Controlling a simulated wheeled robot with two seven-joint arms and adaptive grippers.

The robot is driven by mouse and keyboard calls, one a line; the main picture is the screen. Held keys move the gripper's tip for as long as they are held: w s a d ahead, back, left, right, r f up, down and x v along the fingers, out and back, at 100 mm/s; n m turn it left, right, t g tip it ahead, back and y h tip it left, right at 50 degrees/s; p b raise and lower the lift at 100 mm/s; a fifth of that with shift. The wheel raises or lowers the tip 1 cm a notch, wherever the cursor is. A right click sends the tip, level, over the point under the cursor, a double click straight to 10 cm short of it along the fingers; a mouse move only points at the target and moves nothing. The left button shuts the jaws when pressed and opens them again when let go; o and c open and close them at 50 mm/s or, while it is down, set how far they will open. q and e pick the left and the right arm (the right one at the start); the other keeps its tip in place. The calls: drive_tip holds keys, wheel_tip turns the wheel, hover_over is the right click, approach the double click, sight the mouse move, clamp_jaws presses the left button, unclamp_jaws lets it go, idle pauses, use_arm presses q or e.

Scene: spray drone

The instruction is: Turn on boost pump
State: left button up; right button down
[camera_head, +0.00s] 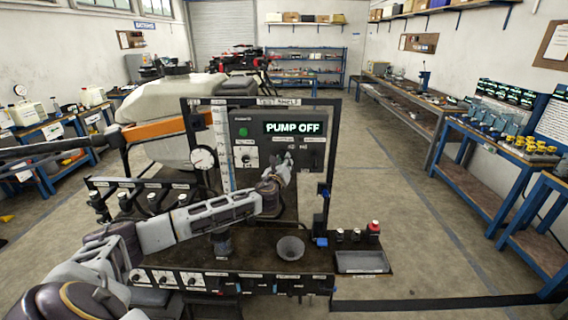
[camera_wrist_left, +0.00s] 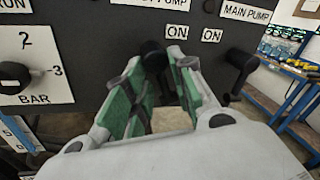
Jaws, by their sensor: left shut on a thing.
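The control panel (camera_head: 270,118) stands upright on the bench, and its display (camera_head: 295,128) reads PUMP OFF. My left gripper (camera_head: 285,172) is at the panel's lower part. In the left wrist view its green-padded fingers (camera_wrist_left: 154,75) are shut on a black switch handle (camera_wrist_left: 153,52), below a partly cut-off label (camera_wrist_left: 165,3) ending in PUMP. An ON label (camera_wrist_left: 178,32) is just right of that handle. The black main pump lever (camera_wrist_left: 240,62) is farther right, free of the gripper, pointing down. My right gripper is not in view.
A BAR selector knob (camera_wrist_left: 15,76) is on the panel's left. A pressure gauge (camera_head: 203,158), a funnel (camera_head: 289,249) and a grey tray (camera_head: 362,261) are around the bench. Blue workbenches line the walls, with open floor between them.

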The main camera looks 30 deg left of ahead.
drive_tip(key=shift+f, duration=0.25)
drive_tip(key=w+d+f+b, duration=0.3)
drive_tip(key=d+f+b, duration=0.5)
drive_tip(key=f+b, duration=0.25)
use_arm(q)
drive_tip(key=shift+w+d+r+n+t+y+b, duration=0.15)
drive_tip(key=shift+n+y+b, duration=0.45)
drive_tip(key=shift+n, duration=1.9)
drive_tip(key=shift+w+d+r+n+t+y+b, duration=0.15)
drive_tip(key=shift+n+y+b, duration=0.45)
drive_tip(key=shift+n, duration=1.9)
drive_tip(key=shift+w+d+r+n+t+y+b, duration=0.1)
drive_tip(key=shift+d+r+n+t+y+b, duration=0.35)
drive_tip(key=shift+n, duration=2.05)
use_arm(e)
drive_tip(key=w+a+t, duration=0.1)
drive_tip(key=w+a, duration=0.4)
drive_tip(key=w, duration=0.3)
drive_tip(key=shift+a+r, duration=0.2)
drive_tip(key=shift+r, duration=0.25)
use_arm(q)
drive_tip(key=shift+a+f+g, duration=0.15)
drive_tip(key=shift+a+g, duration=0.05)
drive_tip(key=shift+g, duration=0.05)
drive_tip(key=o, duration=0.7)
